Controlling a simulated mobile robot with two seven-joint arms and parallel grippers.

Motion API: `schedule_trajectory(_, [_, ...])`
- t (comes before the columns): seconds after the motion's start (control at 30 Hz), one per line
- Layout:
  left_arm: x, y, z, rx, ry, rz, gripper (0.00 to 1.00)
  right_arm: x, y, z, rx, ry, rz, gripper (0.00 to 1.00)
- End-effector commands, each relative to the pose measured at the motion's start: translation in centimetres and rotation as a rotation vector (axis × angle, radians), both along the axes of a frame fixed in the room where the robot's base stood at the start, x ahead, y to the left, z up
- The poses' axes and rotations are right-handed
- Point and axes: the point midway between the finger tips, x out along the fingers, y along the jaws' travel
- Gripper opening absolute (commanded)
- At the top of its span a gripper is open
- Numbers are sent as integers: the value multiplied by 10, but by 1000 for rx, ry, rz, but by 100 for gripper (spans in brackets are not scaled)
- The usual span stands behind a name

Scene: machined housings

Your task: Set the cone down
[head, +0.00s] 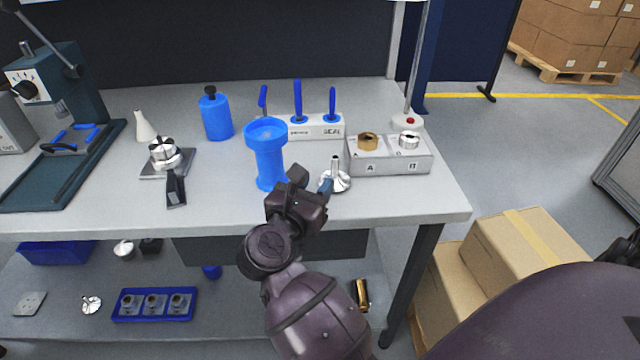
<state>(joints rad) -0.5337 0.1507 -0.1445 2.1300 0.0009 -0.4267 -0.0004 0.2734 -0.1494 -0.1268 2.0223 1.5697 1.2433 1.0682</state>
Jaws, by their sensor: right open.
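My left gripper is not in view.
A tall blue funnel-topped stand (268,160) is close to the left of my right wrist. A blue bottle (215,117) and white tool holder (316,128) stand behind.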

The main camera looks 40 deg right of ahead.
Motion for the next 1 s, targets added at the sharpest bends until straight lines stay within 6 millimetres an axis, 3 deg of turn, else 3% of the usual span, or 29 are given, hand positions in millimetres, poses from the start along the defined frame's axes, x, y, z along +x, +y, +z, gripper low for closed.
schedule_trajectory(0.3, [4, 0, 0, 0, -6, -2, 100, 1, 2, 0, -10, 4, 2, 41])
schedule_trajectory(0.47, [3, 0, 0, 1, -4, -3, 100, -8, -5, 2, -203, 80, 33, 41])
schedule_trajectory(0.63, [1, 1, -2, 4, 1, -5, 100, -25, -4, 2, -703, 320, 123, 41])
schedule_trajectory(0.77, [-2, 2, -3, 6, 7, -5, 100, -38, 12, -16, -1132, 563, 209, 41])
schedule_trajectory(0.87, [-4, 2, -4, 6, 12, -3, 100, -52, 26, -44, -1461, 763, 285, 41])
schedule_trajectory(1.0, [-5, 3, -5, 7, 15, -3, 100, -81, 40, -100, -1921, 1056, 413, 41])
